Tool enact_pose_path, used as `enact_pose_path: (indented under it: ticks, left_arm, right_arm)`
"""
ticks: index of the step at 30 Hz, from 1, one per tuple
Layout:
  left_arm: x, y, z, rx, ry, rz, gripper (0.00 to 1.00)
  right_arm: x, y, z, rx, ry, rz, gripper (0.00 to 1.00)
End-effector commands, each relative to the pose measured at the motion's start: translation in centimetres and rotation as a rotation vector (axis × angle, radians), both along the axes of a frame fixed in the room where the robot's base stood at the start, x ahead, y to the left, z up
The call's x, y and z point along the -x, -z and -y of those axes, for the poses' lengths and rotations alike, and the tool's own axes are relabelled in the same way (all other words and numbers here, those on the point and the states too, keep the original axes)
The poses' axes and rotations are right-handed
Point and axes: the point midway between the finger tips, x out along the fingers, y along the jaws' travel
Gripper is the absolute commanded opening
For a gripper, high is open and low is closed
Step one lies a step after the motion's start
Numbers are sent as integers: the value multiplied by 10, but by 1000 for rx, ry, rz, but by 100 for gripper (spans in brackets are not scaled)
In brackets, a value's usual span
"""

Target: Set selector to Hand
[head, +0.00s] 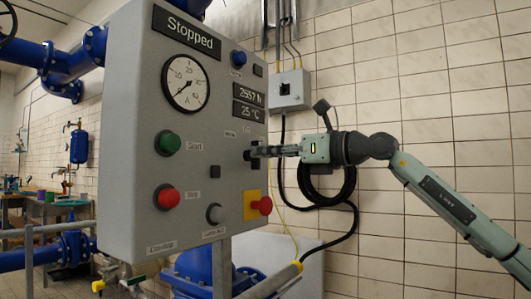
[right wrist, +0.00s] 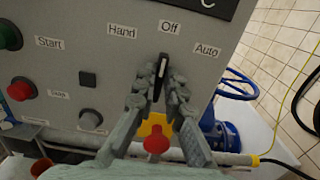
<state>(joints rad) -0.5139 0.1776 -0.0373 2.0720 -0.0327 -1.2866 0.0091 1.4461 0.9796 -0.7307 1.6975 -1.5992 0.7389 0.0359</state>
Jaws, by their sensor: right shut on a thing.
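The selector (right wrist: 161,72) is a black knob with a white pointer line on the grey control panel (head: 120,120). In the right wrist view its pointer stands nearly upright, towards the "Off" label (right wrist: 170,27). The "Hand" label (right wrist: 122,31) is to its upper left and the "Auto" label (right wrist: 207,50) to its right. My right gripper (right wrist: 162,88) is shut on the selector, a finger on each side. In the head view my right gripper (head: 254,153) reaches the panel from the right, and its fingertips mostly hide the knob. My left gripper is not in view.
A red emergency button on a yellow plate (head: 252,207) sits just below the selector. Green (head: 168,143) and red (head: 167,197) push buttons are to the left. A black cable loop (head: 320,190) hangs on the wall behind my right gripper.

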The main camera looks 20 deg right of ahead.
Motion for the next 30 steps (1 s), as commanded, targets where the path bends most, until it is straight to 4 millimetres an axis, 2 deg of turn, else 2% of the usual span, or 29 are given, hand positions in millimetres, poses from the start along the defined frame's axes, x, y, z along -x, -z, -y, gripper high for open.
enact_pose_path:
  ticks: [11,30]
  left_arm:
    - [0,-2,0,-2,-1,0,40]
    - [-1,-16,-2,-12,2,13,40]
  right_arm:
    - [0,1,-1,104,-1,80,0]
    - [2,2,-3,489,-1,380,0]
